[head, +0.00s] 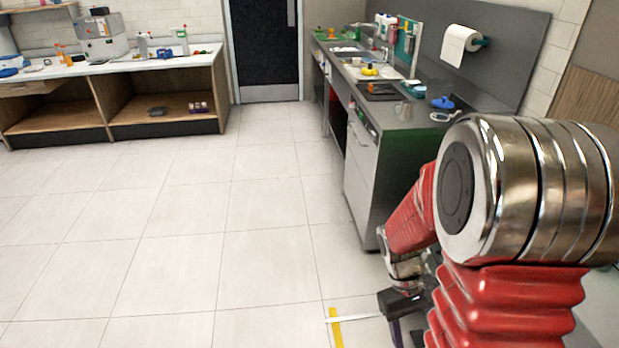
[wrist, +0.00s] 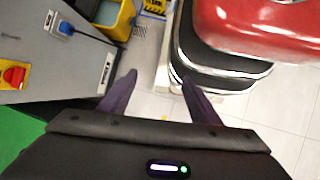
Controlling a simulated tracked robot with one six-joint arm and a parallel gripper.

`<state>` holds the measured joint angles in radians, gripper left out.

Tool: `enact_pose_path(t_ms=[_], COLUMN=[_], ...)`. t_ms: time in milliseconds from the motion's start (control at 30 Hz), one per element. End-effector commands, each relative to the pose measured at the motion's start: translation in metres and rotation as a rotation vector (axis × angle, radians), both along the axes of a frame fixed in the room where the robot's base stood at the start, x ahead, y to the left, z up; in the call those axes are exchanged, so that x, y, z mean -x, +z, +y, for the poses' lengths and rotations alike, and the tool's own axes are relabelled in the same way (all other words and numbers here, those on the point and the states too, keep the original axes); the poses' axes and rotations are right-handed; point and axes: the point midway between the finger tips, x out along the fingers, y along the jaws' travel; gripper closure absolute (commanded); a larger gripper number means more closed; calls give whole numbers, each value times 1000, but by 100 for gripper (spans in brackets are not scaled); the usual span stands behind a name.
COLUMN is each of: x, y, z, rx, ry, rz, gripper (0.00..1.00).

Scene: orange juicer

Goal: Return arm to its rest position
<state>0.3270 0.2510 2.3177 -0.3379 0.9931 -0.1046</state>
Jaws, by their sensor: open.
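My red and silver arm fills the right side of the head view, bent downward beside the counter's near end. My gripper (head: 397,330) hangs low near the bottom edge, partly hidden by my arm. In the wrist view my gripper (wrist: 158,88) has its two dark fingers apart, with nothing between them. Tiled floor shows beyond the fingertips.
A grey counter (head: 357,188) with a sink and small items runs close to my arm's left side. A grey panel (wrist: 60,50) with a red switch (wrist: 14,76) and a yellow bin (wrist: 117,18) are near the gripper. Open floor (head: 190,220) lies left.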

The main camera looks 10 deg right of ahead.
Motion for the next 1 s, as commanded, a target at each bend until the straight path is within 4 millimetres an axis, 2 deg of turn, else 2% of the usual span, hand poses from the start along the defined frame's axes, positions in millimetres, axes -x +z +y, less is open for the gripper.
enact_pose_path(t_ms=[500, 1000], x=[-30, -35], y=[72, 142], z=[61, 115], rx=[-14, -84], ry=[-120, -124], rz=[-344, -637], gripper=[43, 43])
